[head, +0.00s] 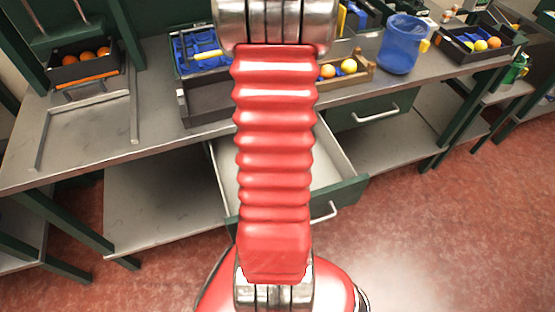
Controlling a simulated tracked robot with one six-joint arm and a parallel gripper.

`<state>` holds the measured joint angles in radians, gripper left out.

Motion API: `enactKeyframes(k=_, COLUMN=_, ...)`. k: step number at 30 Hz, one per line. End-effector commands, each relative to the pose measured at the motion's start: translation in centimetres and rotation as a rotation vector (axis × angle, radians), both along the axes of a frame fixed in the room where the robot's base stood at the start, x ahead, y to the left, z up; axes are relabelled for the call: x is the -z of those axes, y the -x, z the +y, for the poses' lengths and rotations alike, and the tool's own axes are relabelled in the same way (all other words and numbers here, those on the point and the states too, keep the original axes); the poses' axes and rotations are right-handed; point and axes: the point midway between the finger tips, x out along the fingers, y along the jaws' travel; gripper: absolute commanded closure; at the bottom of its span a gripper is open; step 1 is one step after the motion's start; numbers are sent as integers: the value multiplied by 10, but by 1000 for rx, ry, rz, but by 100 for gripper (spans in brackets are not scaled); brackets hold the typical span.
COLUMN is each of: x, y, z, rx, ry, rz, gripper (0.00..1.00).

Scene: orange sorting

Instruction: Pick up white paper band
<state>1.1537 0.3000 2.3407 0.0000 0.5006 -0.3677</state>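I cannot make out a white paper band anywhere in the head view. My own red ribbed arm rises through the middle of the picture and hides part of the bench and the open drawer. My gripper is not in view, so its state and distance from the band do not show.
The grey bench (200,139) holds a black orange tray (67,76), a blue toolbox (188,69), a dark open bin (207,104), a wooden fruit box (355,77), a blue pitcher (400,50) and a black fruit tray (459,54). A drawer (330,155) stands open below.

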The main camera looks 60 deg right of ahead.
Motion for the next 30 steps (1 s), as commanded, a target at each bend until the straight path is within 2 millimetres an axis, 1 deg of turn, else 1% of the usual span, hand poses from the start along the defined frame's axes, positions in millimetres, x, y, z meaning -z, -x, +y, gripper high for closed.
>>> enactKeyframes(k=8, x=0, y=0, z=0, rx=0, ry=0, rz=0, gripper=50)
enactKeyframes(k=26, x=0, y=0, z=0, rx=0, ry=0, rz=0, gripper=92)
enactKeyframes(k=27, x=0, y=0, z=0, rx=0, ry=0, rz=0, gripper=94)
enactKeyframes(k=30, x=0, y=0, z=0, rx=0, ry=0, rz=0, gripper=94)
